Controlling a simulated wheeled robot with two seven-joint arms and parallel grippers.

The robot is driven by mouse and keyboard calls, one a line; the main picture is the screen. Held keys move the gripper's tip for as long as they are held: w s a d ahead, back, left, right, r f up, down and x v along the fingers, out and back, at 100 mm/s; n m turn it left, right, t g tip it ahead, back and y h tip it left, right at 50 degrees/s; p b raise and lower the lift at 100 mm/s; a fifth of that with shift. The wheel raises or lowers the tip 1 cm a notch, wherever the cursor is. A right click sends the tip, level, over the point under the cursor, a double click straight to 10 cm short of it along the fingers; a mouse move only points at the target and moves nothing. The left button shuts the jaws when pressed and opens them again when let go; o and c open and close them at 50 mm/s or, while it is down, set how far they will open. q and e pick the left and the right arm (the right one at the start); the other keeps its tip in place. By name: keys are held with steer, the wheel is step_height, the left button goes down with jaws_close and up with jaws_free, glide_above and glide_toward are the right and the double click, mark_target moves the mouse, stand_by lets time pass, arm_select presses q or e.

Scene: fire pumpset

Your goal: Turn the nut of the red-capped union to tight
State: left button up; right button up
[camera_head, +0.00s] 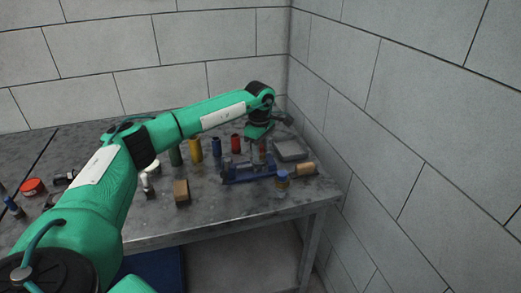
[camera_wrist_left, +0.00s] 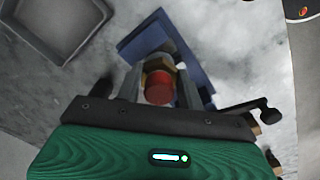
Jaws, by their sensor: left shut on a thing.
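In the left wrist view the union shows its red cap (camera_wrist_left: 159,88) facing the camera, with its brass-coloured nut (camera_wrist_left: 153,65) just behind it. The union is at a blue fixture (camera_wrist_left: 200,78), also seen on the bench in the head view (camera_head: 240,178). My left gripper (camera_head: 259,151) points down over this fixture. Its two fingers stand on either side of the union, shut on the nut. In the head view the gripper largely hides the union. My right gripper is in neither view.
A grey tray (camera_head: 291,150) lies behind and right of the fixture. A blue-capped jar (camera_head: 282,184) and a wooden-handled tool (camera_head: 301,170) are near the right edge. Red (camera_head: 236,144), yellow (camera_head: 195,149) and green cylinders stand left. A brown block (camera_head: 181,193) lies in front. A wall bounds the right.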

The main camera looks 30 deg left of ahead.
arm_select(q)
steer(key=o, duration=1)
steer(key=shift+r, duration=0.1)
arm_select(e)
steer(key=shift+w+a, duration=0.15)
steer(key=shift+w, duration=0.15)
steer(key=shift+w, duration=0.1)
arm_select(q)
step_height(320, 180, up, 14)
steer(key=b, duration=0.1)
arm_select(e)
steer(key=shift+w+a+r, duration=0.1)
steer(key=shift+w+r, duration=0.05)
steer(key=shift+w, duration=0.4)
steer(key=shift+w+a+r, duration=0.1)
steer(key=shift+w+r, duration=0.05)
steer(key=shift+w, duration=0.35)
arm_select(q)
steer(key=shift+s+a, duration=0.1)
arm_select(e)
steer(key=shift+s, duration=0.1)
